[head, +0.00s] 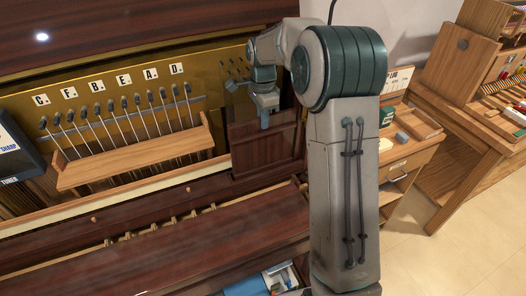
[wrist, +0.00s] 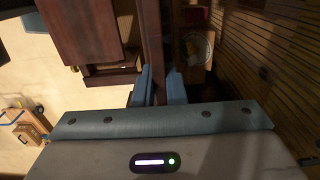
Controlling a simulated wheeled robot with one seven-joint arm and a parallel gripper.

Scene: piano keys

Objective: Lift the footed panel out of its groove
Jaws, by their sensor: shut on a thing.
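The footed panel is a dark reddish-brown board (head: 262,153) standing upright at the right end of the open piano, beside the shelf of hammers. My gripper (head: 264,112) is at its upper edge, reaching down from above. In the wrist view the blue fingers (wrist: 157,82) stand on both sides of the panel's narrow edge (wrist: 152,35) and are shut on it. The groove and the panel's foot cannot be made out, so I cannot tell how deep it sits.
A wooden shelf (head: 135,162) with several thin hammers is left of the panel. A long dark piano lid (head: 170,250) lies in front. A wooden cabinet (head: 408,155) stands right of my arm, and a workbench (head: 450,130) is farther right.

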